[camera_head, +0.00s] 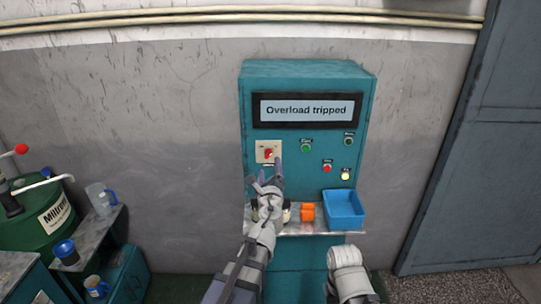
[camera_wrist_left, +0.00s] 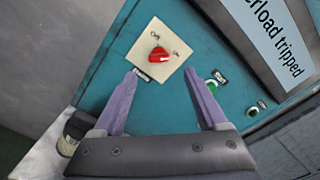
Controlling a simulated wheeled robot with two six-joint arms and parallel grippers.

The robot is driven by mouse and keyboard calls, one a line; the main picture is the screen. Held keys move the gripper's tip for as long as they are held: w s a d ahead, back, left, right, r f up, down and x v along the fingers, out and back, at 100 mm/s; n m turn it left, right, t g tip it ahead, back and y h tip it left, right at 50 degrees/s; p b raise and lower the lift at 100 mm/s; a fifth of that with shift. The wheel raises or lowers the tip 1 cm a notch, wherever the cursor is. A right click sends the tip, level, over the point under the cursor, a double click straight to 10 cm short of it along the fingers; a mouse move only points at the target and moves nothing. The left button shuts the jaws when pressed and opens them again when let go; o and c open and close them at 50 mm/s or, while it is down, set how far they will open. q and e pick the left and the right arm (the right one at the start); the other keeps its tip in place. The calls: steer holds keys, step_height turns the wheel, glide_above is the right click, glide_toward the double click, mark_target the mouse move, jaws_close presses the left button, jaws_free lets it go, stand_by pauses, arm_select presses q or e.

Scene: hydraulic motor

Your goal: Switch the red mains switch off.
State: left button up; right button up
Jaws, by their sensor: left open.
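The red mains switch (camera_head: 268,154) is a small rotary knob on a cream square plate (camera_head: 262,145), on the left of the teal cabinet front. In the left wrist view the red knob (camera_wrist_left: 158,55) sits on its cream plate (camera_wrist_left: 166,74), with position labels too small to read surely. My left gripper (camera_head: 265,178) is just below the switch, and in the left wrist view its purple fingers (camera_wrist_left: 163,82) are spread below the knob with nothing between them. They look apart from the knob. My right arm shows at the bottom, but its gripper fingers cannot be made out.
The cabinet display (camera_head: 307,110) reads "Overload tripped". A green button (camera_head: 306,147), a red button (camera_head: 327,168) and a yellowish lamp (camera_head: 345,176) are to the right. A blue bin (camera_head: 343,209) and orange parts (camera_head: 307,212) stand on the shelf below.

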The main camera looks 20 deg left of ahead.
mark_target(269, 156)
arm_select(q)
steer(key=x, duration=0.7)
steer(key=shift+w+a+f, duration=0.15)
steer(key=shift+w+a, duration=0.05)
steer(key=shift+w, duration=0.2)
steer(key=shift+c, duration=0.2)
jaws_close()
